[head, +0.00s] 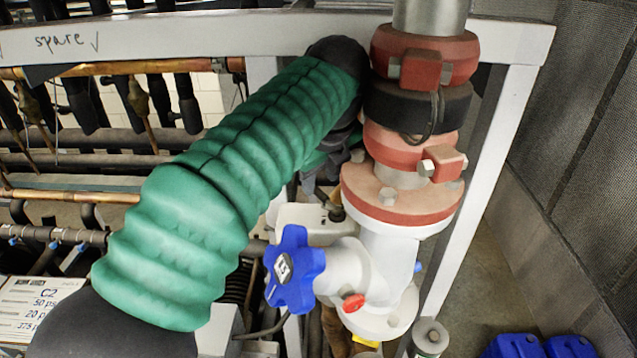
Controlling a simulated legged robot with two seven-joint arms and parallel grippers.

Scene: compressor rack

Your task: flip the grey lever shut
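My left arm, in a green ribbed sleeve, comes in from the lower left and bends at a black elbow near the white frame's top bar. Beyond the bend it drops behind itself. Dark parts of my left gripper (328,168) show between the sleeve and the red pipe flange; its fingers are mostly hidden, so I cannot tell if it is open. A pale grey part (308,224) with a dark bolt lies just below it, behind the blue handwheel. I cannot tell whether this is the grey lever; no other lever shows clearly. My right gripper is not in view.
A white valve body (385,255) with a blue handwheel (293,270) and small red knob (353,302) stands right of my arm. Red couplings (425,55) rise above it. The white frame (190,35) crosses behind. Copper pipes fill the left; floor shows at right.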

